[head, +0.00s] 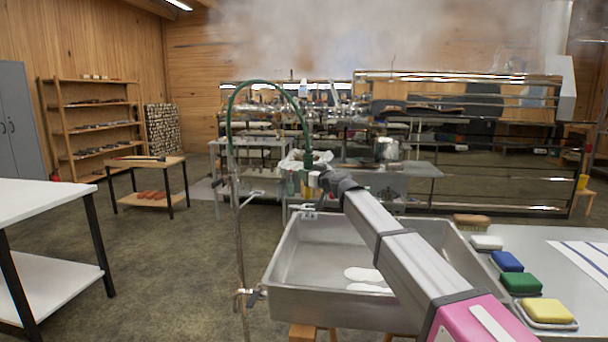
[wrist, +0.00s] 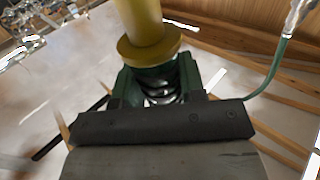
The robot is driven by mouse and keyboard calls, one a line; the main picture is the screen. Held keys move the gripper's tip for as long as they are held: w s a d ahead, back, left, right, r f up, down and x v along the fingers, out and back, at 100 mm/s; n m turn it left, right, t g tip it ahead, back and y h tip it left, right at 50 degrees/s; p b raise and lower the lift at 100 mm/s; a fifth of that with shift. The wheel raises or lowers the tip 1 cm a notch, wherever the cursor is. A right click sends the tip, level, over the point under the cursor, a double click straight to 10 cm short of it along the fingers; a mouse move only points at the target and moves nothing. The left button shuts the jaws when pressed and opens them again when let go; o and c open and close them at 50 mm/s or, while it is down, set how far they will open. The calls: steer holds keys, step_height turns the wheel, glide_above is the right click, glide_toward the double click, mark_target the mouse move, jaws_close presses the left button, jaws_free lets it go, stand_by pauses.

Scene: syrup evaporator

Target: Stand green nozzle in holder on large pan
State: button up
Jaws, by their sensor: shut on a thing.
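The green nozzle (head: 308,158) hangs at the end of a green hose (head: 262,82), which arches over from an upright pipe on the left. My gripper (head: 317,178) is shut on it above the far rim of the large pan (head: 300,293). In the wrist view the green nozzle body (wrist: 152,76) sits between my fingers (wrist: 157,88), with a yellow collar and yellow cylinder (wrist: 142,25) beyond it. A small metal fitting (head: 309,209), likely the holder, is on the pan's far rim, below my gripper and apart from it. Its details are too small to tell.
The upright pipe (head: 236,220) with a valve stands close to the pan's left side. White footprint-shaped pieces (head: 364,275) lie in the pan. Several coloured sponges, one green (head: 522,283), sit on the right table. Steam hangs above the equipment behind.

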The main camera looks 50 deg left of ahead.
mark_target(310, 193)
steer(key=shift+d, duration=0.3)
steer(key=shift+f, duration=3.55)
stand_by(1.8)
steer(key=o, duration=1.1)
steer(key=shift+c, duration=0.2)
steer(key=s+d, duration=0.1)
steer(key=d, duration=0.9)
steer(key=shift+s+d, duration=0.2)
steer(key=shift+d, duration=0.15)
